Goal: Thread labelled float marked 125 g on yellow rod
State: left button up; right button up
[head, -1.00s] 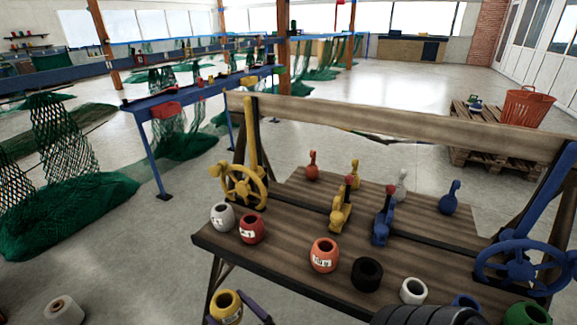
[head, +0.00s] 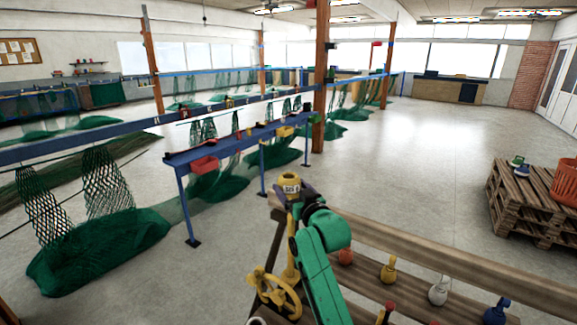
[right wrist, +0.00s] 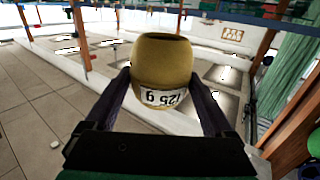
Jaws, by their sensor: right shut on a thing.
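The yellow float (head: 289,185) with a white label is held upright in my right gripper (head: 291,190), at the top end of the yellow rod (head: 290,253) in the head view. The rod rises beside the yellow handwheel (head: 272,292) at the bench's left end. I cannot tell whether the float is over, in front of or around the rod's tip. My left gripper is not in view.
The wooden bench (head: 385,300) carries red, yellow, white and blue weights. Its long beam (head: 440,255) runs right from the rod. A blue rack (head: 240,140) with nets stands behind left. A pallet stack (head: 520,205) is at right, with clear floor between.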

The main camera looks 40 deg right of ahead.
jog(key=shift+w+d+r, duration=0.15)
jog(key=shift+d+r, duration=0.15)
jog(key=shift+r, duration=0.15)
jog(key=shift+s+a+f+b, duration=0.1)
jog(key=shift+s+f+b, duration=0.4)
jog(key=shift+b, duration=0.35)
jog(key=shift+f+b, duration=0.35)
jog(key=shift+f, duration=0.05)
notch_tip(320, 180, down, 9)
jog(key=b, duration=0.6)
jog(key=shift+w, duration=0.2)
jog(key=o, duration=1.1)
